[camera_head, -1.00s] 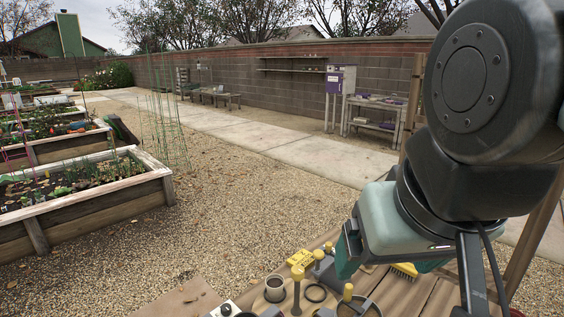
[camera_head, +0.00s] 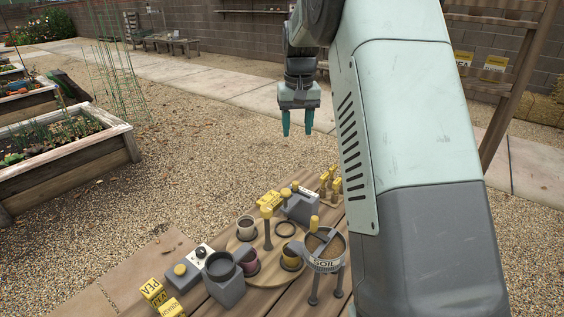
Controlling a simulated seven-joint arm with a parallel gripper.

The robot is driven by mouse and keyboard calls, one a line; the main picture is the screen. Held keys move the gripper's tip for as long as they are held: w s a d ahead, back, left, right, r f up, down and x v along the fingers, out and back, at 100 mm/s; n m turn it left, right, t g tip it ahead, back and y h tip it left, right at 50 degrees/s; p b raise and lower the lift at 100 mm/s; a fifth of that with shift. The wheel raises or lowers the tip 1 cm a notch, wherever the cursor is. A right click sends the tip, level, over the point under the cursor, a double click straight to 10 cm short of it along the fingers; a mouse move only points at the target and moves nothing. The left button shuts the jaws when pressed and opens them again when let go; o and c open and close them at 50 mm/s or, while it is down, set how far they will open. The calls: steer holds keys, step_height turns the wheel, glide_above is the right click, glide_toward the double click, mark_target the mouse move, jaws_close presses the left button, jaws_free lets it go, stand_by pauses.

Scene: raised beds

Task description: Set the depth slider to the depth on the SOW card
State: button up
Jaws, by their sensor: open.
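My gripper (camera_head: 298,122) hangs in the air over the gravel, beyond the far edge of the wooden table. Its two teal fingers point down, apart and empty. A grey block (camera_head: 300,206) with small yellow and dark parts on top stands at the table's far side; I cannot tell whether it is the depth slider. Two yellow cards, one on the left (camera_head: 463,60) and one on the right (camera_head: 494,68), hang on the wooden rack at right. Their text is too small to read, so I cannot tell which is the SOW card.
A round wooden board (camera_head: 236,242) holds cups and a yellow-topped post (camera_head: 267,230). A bowl marked SOIL (camera_head: 325,265) stands on legs. A dial box (camera_head: 201,255), a grey cup stand (camera_head: 224,288) and yellow blocks (camera_head: 168,304) crowd the left. My arm hides the table's right side.

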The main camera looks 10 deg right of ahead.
steer(key=g, duration=0.1)
glide_toward(295, 182)
step_height(295, 182, down, 9)
steer(key=shift+s+r, duration=0.1)
steer(key=shift+r, duration=0.05)
jaws_close()
stand_by(0.4)
